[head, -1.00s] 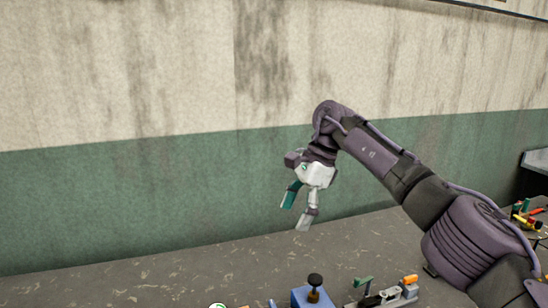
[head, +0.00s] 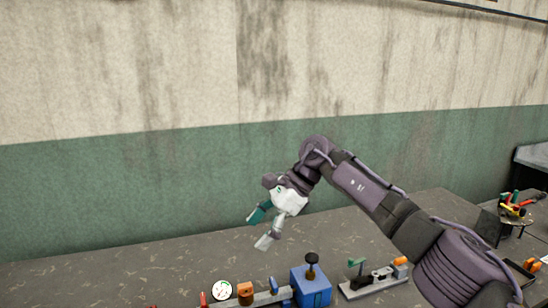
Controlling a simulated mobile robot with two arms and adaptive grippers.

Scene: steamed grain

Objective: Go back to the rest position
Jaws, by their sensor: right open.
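My right gripper (head: 258,228) is in the head view, at the end of my right arm that comes in from the lower right. Its two fingers are spread apart and point down and to the left. It is open, with nothing between the fingers. It hangs above the grey table (head: 120,272), clear of the objects on it. My left gripper is not in view.
Colourful tools (head: 515,205) lie at the right. The table's left is clear.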

